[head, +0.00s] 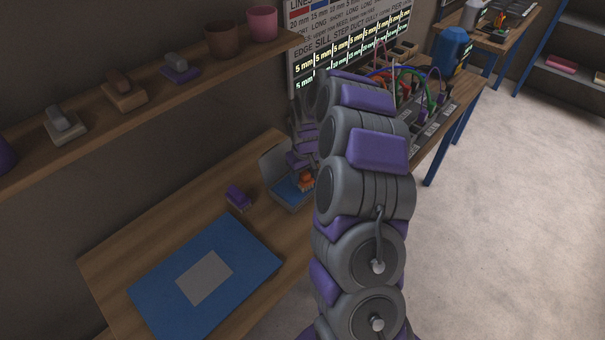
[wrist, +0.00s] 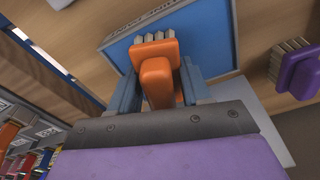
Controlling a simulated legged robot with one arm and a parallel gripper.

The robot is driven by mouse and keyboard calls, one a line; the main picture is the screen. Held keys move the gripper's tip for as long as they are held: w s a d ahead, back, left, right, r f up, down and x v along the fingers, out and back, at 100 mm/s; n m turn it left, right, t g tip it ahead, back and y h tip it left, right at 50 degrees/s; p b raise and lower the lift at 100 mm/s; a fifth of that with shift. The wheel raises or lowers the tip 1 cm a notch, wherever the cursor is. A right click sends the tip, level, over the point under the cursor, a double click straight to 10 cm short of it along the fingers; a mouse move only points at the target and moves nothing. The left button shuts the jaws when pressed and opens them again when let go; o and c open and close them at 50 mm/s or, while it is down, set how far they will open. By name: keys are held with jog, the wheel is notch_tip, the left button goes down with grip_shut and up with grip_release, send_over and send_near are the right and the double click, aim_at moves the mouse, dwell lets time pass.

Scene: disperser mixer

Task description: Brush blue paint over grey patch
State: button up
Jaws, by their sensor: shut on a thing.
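A blue board (head: 170,300) lies on the wooden table at the lower left, with a plain grey patch (head: 204,278) in its middle. A grey paint tray (head: 274,167) with blue paint (head: 288,192) in it stands farther back on the table. My gripper (head: 303,172) is over the tray, shut on an orange brush (head: 306,181). In the wrist view, the orange brush (wrist: 155,68) sits between the fingers of my gripper (wrist: 160,78), with its pale bristles (wrist: 153,37) pointing away from me. I cannot tell whether the bristles touch the paint.
A purple brush (head: 239,198) lies on the table between tray and board; it also shows in the wrist view (wrist: 298,72). A wall shelf (head: 140,105) above holds cups and several brushes. Cables and devices (head: 430,110) lie on the table's far end. The floor at right is clear.

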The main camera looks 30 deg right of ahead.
jog(key=a, duration=0.3)
jog(key=shift+a+r, duration=0.2)
jog(key=shift+a, duration=0.05)
jog(key=shift+d+f, duration=0.2)
jog(key=shift+d, duration=1.3)
jog(key=shift+a+r, duration=0.15)
jog(key=shift+a, duration=1.15)
jog(key=shift+d, duration=1.05)
jog(key=shift+a+p, duration=0.35)
jog(key=shift+a, duration=0.5)
jog(key=shift+d+f, duration=0.2)
jog(key=shift+d, duration=0.5)
jog(key=shift+a+r, duration=0.1)
jog(key=shift+a, duration=0.4)
jog(key=shift+d+r+p, duration=0.2)
jog(key=shift+r+p, duration=0.15)
jog(key=shift+r, duration=0.3)
jog(key=shift+d+r+p, duration=0.15)
jog(key=shift+r+p, duration=0.15)
jog(key=shift+r, duration=0.3)
jog(key=shift+a+r+p, duration=0.15)
jog(key=shift+r+p, duration=0.15)
jog(key=shift+r, duration=0.45)
jog(key=shift+a+r+p, duration=0.1)
jog(key=shift+r+p, duration=0.2)
jog(key=shift+r, duration=0.45)
jog(key=shift+d+r, duration=0.1)
jog(key=shift+r, duration=0.6)
